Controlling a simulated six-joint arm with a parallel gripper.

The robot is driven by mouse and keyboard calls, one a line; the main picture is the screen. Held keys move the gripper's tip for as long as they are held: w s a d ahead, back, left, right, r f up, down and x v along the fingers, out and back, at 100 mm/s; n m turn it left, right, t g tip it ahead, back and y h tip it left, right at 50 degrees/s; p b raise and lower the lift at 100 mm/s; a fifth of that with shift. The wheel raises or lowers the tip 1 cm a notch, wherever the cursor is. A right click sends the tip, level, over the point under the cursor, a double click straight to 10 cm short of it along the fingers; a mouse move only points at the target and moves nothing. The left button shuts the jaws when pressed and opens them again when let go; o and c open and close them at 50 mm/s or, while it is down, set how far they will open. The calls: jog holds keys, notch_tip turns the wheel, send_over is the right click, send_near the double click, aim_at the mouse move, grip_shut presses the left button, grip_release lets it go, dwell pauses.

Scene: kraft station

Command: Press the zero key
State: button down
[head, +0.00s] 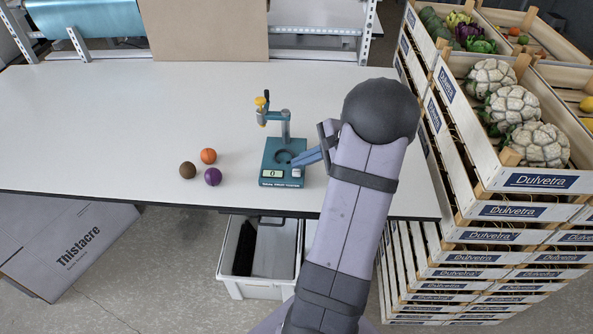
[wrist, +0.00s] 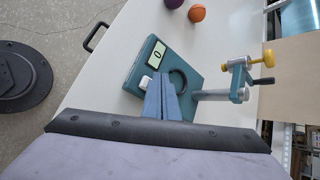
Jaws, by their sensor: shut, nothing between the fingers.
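A teal tester (head: 270,165) stands on the white table, with a post and a yellow-knobbed handle on its far side. Its small display (head: 272,174) reads 0, and the display also shows in the wrist view (wrist: 157,56). The zero key (wrist: 145,82) is a small white button beside the display; it also shows in the head view (head: 296,173). My gripper (head: 296,163) is shut and empty, with its blue fingers over the right side of the tester. In the wrist view the fingertips (wrist: 157,77) are close beside the key; I cannot tell whether they touch it.
An orange ball (head: 208,156), a brown ball (head: 187,170) and a purple ball (head: 212,177) lie left of the tester. Stacked crates of vegetables (head: 540,182) stand at the right. The table's left side (head: 80,120) is clear.

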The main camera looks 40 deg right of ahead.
jog(key=shift+r+p, duration=1.85)
jog(key=shift+r, duration=0.7)
jog(key=s+f+n+g, duration=0.1)
jog(key=s+f, duration=0.1)
jog(key=s+f+g, duration=0.1)
jog(key=s+f, duration=0.1)
jog(key=s+a+f+n+g, duration=0.1)
jog(key=s+f, duration=0.1)
jog(key=shift+s+a+f+n+h, duration=0.1)
jog(key=shift+s+f+n+h, duration=0.2)
jog(key=s+a+f+n+g, duration=0.3)
jog(key=s+a+n+g, duration=0.4)
jog(key=s+a, duration=0.4)
jog(key=w+a+r+n+t+h, duration=0.1)
jog(key=w+a+r+n, duration=0.1)
jog(key=a+n, duration=0.4)
jog(key=w+a+r+n+h, duration=0.1)
jog(key=a+r+n, duration=0.3)
jog(key=a, duration=0.6)
jog(key=shift+w+a+n+t+h, duration=0.2)
jog(key=shift+w+n+t+h, duration=0.2)
jog(key=shift+n+h, duration=0.5)
